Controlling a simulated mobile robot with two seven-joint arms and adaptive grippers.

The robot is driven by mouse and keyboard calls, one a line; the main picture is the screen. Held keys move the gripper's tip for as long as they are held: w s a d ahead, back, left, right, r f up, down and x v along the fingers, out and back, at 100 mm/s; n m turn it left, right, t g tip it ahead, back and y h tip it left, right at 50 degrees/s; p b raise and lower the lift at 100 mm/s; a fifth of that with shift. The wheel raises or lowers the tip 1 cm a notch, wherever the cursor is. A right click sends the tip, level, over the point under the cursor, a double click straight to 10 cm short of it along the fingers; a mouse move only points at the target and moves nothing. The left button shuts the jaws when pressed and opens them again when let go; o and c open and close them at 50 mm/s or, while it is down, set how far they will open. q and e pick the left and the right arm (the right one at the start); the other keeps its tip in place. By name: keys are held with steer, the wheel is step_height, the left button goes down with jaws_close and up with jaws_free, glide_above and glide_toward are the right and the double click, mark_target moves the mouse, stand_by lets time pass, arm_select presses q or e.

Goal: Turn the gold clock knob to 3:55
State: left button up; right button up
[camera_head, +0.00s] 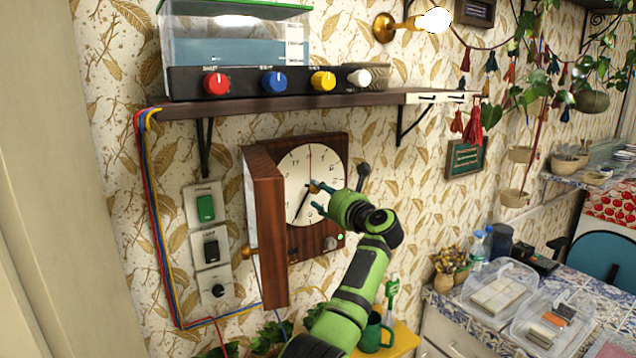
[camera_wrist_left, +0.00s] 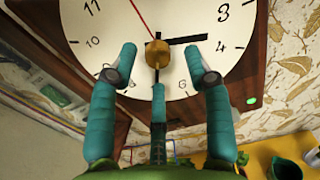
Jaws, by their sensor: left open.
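The clock has a white dial (camera_head: 298,163) in a wooden case on the wall. The gold clock knob (camera_head: 314,187) is at the dial's centre; it also shows in the left wrist view (camera_wrist_left: 157,54). My left gripper (camera_head: 319,197) is open in front of the dial. In the left wrist view its teal fingers stand on both sides of the knob with gaps, and a third finger is below it. A thick black hand (camera_wrist_left: 184,40) points right, between 3 and 4. A long dark hand (camera_head: 301,206) points down, near 6. A thin red hand (camera_wrist_left: 140,14) points up-left. My right gripper is not in view.
The clock's wooden door (camera_head: 266,235) stands open to the left of the dial. A shelf (camera_head: 300,103) with a control box is above. Wall switches (camera_head: 206,208) are at left. A green mug (camera_head: 374,333) stands on a yellow surface below.

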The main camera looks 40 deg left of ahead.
arm_select(q)
steer(key=shift+p+x, duration=0.45)
steer(key=shift+x, duration=0.85)
steer(key=shift+s, duration=0.1)
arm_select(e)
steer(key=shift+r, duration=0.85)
arm_select(q)
jaws_close()
steer(key=shift+f+m+b, duration=0.25)
steer(key=shift+m+b, duration=0.05)
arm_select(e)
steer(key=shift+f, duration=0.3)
